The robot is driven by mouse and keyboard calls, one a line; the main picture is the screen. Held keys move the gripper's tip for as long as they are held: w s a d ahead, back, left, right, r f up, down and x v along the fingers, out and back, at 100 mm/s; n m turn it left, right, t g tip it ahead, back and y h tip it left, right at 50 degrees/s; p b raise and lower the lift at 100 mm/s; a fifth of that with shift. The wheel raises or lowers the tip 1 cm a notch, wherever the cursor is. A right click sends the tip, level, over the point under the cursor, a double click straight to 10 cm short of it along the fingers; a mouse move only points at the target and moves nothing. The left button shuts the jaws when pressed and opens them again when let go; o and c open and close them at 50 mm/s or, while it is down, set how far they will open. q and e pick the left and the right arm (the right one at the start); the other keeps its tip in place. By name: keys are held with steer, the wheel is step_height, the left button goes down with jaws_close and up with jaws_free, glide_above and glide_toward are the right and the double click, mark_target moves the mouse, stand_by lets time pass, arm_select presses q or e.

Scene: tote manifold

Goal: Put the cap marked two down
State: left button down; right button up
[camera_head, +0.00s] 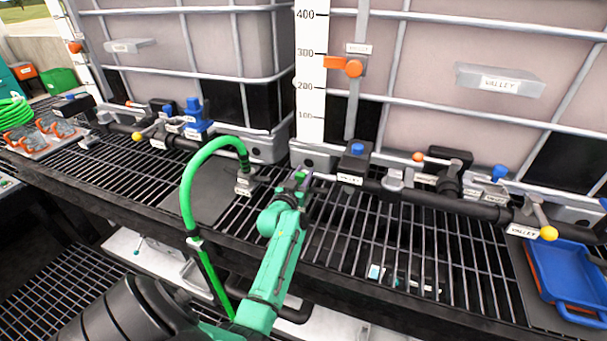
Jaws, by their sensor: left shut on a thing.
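My left gripper (302,180) is at the end of the green arm, above the grating and just in front of the black pipe fitting below the white scale. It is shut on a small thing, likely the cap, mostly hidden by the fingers. A little purple shows at the jaws, but I cannot tell which part it belongs to. No mark of two is readable. My right gripper is not in view.
A green hose (186,190) arches left of my arm to a labelled fitting (246,183). A valve manifold pipe (430,196) runs behind, below caged totes (240,42). A blue tray (570,275) lies at right. The grating (400,250) right of my arm is largely clear.

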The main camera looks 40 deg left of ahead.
arm_select(q)
steer(key=shift+d+f, duration=0.1)
steer(key=shift+f, duration=0.2)
steer(key=c, duration=0.5)
jaws_free()
steer(key=shift+f, duration=0.15)
steer(key=shift+s+f, duration=0.1)
steer(key=shift+r+p, duration=0.35)
steer(key=shift+r, duration=0.2)
steer(key=v, duration=1.1)
steer(key=shift+s+d+r, duration=0.15)
steer(key=shift+s+r, duration=0.1)
steer(key=shift+s, duration=0.1)
